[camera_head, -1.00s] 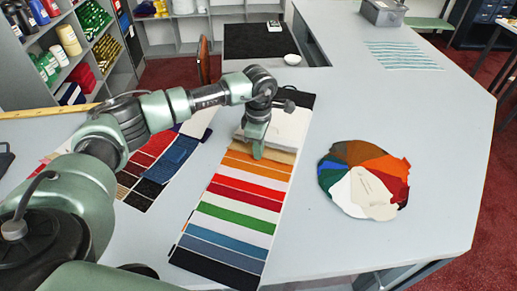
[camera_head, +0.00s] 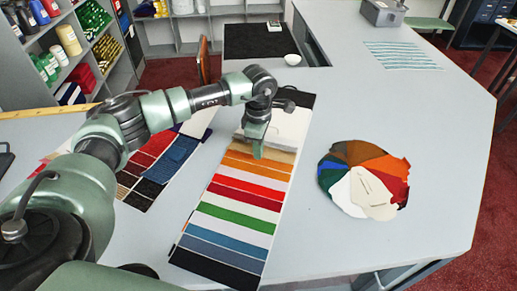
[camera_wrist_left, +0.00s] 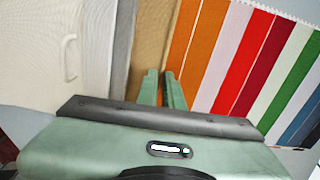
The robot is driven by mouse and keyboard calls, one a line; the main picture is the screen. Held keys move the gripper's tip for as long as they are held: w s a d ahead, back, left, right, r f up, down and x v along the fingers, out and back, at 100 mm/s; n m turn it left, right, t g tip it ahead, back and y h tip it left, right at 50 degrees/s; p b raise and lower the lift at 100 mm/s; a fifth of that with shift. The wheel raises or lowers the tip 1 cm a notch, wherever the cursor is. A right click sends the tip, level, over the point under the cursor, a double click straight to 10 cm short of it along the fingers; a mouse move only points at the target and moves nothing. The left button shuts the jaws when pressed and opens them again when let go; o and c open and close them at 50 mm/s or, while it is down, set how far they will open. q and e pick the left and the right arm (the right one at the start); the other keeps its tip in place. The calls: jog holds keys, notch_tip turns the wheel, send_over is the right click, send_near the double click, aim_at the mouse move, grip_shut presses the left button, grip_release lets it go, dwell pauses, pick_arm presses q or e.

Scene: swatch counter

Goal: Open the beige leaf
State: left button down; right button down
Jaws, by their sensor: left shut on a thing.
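The beige leaf (camera_head: 284,154) is a tan strip in the long swatch book, between the cream leaves at the far end and the orange strips. In the left wrist view the beige leaf (camera_wrist_left: 152,38) lies beside the orange. My left gripper (camera_head: 258,155) points down at the beige leaf's edge next to the orange. In the left wrist view its two fingers (camera_wrist_left: 163,88) are close together and shut on that edge; the fingers hide the exact grip. The swatch book (camera_head: 215,266) lies flat on the counter. My right gripper is out of view.
A round fan of coloured swatches (camera_head: 350,195) lies to the right of the book. Blue and red swatch cards (camera_head: 175,157) lie to the left, under my arm.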

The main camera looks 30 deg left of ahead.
pick_arm(q)
jog(key=shift+r, duration=0.15)
jog(key=w+r+p, duration=0.1)
jog(key=w+r, duration=0.2)
jog(key=r, duration=0.4)
jog(key=w+a+r+p, duration=0.1)
jog(key=w+r, duration=0.2)
jog(key=r, duration=0.5)
jog(key=shift+w+r, duration=0.3)
jog(key=shift+w, duration=0.05)
jog(key=shift+a, duration=0.1)
